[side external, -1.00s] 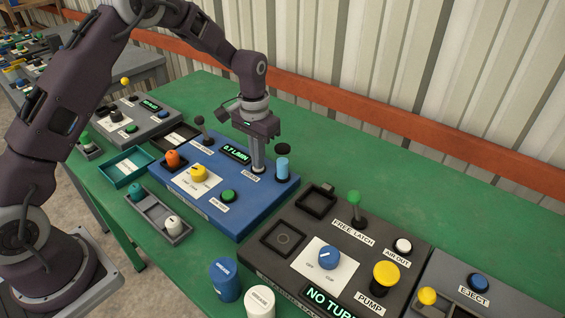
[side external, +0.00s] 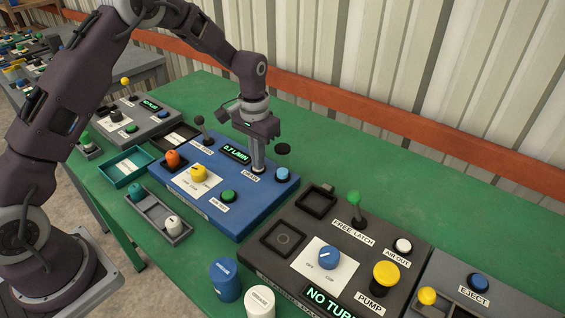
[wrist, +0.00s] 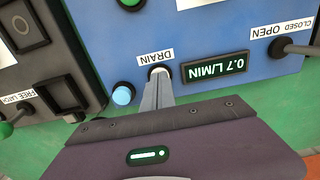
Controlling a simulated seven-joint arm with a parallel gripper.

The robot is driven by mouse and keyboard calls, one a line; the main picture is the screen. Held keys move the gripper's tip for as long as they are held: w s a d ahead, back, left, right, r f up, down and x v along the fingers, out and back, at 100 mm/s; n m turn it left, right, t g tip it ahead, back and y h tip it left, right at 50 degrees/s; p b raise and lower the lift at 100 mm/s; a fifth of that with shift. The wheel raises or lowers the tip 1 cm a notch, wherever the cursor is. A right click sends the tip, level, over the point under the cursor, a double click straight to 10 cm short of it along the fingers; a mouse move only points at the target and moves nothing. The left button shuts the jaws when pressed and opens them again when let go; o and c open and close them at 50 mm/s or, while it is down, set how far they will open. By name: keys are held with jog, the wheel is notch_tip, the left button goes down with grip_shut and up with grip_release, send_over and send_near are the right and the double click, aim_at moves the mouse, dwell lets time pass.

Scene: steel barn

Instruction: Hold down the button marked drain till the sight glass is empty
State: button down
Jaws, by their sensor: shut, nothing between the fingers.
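My gripper (side external: 258,168) is shut and empty, pointing down with its fingertips on the button marked DRAIN on the blue panel (side external: 218,207). The fingers hide most of the button; its pale rim (wrist: 159,70) shows at the tips in the wrist view, beside the DRAIN label (wrist: 155,56). How far it is pressed cannot be told. The sight glass (side external: 281,174) stands right of the fingers. Only a shallow light blue layer shows at its base, with a clear gap up to its dark cap. Its blue also shows in the wrist view (wrist: 122,95).
The display (side external: 236,153) reads 0.7 L/MIN. A black lever (side external: 201,130) stands behind, and a green button (side external: 229,195), yellow knob (side external: 199,174) and orange knob (side external: 172,159) sit in front. A dark panel (side external: 262,258) with more controls lies to the right.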

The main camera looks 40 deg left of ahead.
dwell(0.4)
notch_tip(320, 180, up, 7)
dwell(0.6)
jog(key=s+d+r+t, duration=0.2)
jog(key=s+r, duration=0.9)
jog(key=r, duration=0.3)
jog(key=s+d+r+t, duration=0.1)
jog(key=s+t, duration=0.2)
jog(key=s, duration=1.7)
jog(key=shift+s+r+t, duration=0.2)
jog(key=shift+t, duration=0.1)
